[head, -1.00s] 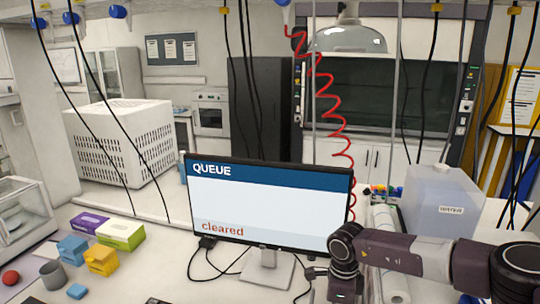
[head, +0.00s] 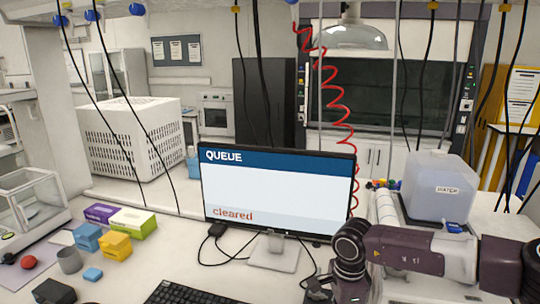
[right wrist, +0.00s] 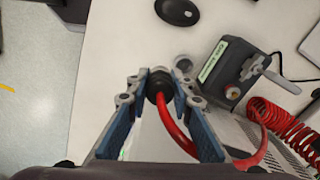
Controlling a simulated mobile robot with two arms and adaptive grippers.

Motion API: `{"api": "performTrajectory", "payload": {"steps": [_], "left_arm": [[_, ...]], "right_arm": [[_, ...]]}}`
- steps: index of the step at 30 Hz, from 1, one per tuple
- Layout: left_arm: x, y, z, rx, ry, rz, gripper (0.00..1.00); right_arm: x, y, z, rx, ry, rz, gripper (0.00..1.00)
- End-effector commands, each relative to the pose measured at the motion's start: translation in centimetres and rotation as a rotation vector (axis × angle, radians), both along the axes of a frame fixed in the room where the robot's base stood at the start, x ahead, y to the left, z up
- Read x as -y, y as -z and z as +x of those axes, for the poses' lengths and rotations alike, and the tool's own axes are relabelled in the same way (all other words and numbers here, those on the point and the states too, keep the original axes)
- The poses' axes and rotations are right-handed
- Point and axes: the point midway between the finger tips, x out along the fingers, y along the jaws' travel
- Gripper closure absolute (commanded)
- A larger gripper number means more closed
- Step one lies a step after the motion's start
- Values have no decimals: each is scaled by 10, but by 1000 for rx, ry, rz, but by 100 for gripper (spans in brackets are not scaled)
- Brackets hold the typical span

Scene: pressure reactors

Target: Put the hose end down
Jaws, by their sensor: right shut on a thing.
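My right gripper (right wrist: 158,80) is shut on the hose end (right wrist: 157,88), a black fitting with a red hose (right wrist: 172,124) leading from it. The fitting sits between the blue-padded fingers, above the white bench. In the head view my right arm comes in from the right, and the gripper (head: 322,290) is low in the picture, partly cut off and dark; the hose end cannot be made out there. My left gripper is not in view.
In the right wrist view a grey box with a lever (right wrist: 232,72) stands on the bench near the fingertips, with a mouse (right wrist: 177,12) beyond and a red coil (right wrist: 290,130) at right. The head view shows a monitor (head: 280,190), keyboard (head: 185,293) and water tank (head: 438,188).

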Motion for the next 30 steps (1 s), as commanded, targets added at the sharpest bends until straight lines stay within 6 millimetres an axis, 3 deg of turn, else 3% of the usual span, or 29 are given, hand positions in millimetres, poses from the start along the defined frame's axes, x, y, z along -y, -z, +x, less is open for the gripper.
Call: {"api": "performTrajectory", "payload": {"steps": [5,12,18,25,30], "left_arm": [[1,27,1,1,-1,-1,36],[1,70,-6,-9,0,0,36],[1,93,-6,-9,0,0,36],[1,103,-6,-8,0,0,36],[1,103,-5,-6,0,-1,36]], "right_arm": [[-1,-6,-24,4,-269,2,100],[6,-23,-79,7,-827,2,100],[17,-33,-119,5,-1225,3,100],[25,-37,-143,3,-1446,6,100],[26,-13,-166,-6,-1478,10,100]]}}
